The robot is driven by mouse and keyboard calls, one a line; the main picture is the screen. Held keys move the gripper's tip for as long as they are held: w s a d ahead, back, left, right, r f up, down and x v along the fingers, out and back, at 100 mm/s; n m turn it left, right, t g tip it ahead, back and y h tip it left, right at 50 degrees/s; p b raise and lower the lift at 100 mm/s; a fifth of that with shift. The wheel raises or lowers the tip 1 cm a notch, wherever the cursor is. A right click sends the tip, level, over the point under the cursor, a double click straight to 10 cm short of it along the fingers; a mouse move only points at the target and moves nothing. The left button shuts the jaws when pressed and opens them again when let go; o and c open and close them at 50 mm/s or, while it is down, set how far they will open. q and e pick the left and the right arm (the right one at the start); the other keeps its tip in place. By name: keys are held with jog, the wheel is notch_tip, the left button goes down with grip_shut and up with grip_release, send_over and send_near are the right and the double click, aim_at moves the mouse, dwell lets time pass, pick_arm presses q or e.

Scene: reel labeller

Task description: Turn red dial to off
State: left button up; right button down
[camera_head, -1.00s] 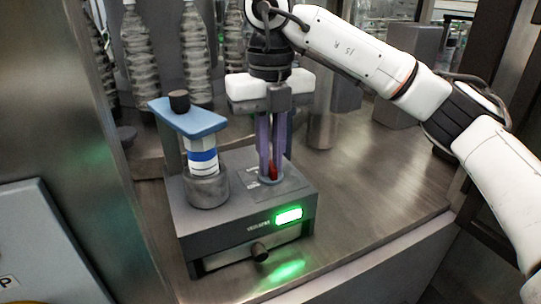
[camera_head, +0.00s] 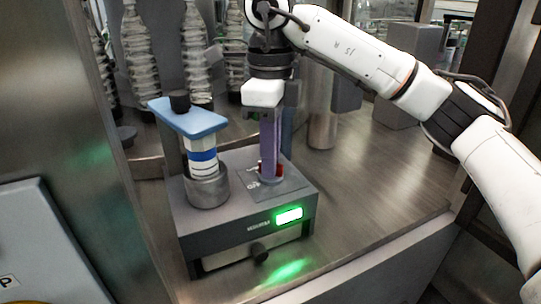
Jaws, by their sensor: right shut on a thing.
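The red dial (camera_head: 280,164) sits on the top right of the grey labeller (camera_head: 240,221), mostly hidden behind my fingers. Only slivers of red show on either side of them. My right gripper (camera_head: 270,172) points straight down from above and is shut on the red dial. Its purple fingers are now seen edge-on, one in front of the other. A green lit display (camera_head: 289,215) glows on the labeller's front. My left gripper is not in view.
A blue-topped post with a white and blue reel (camera_head: 203,160) stands on the labeller's left, close to my gripper. Several clear bottles (camera_head: 194,55) stand behind. The steel counter (camera_head: 375,190) to the right is clear.

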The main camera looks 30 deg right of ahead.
jog(key=n, duration=0.4)
jog(key=shift+n, duration=2.2)
jog(key=c, duration=1.8)
grip_release()
jog(key=shift+r, duration=0.1)
notch_tip(320, 180, up, 10)
jog(key=shift+r, duration=0.1)
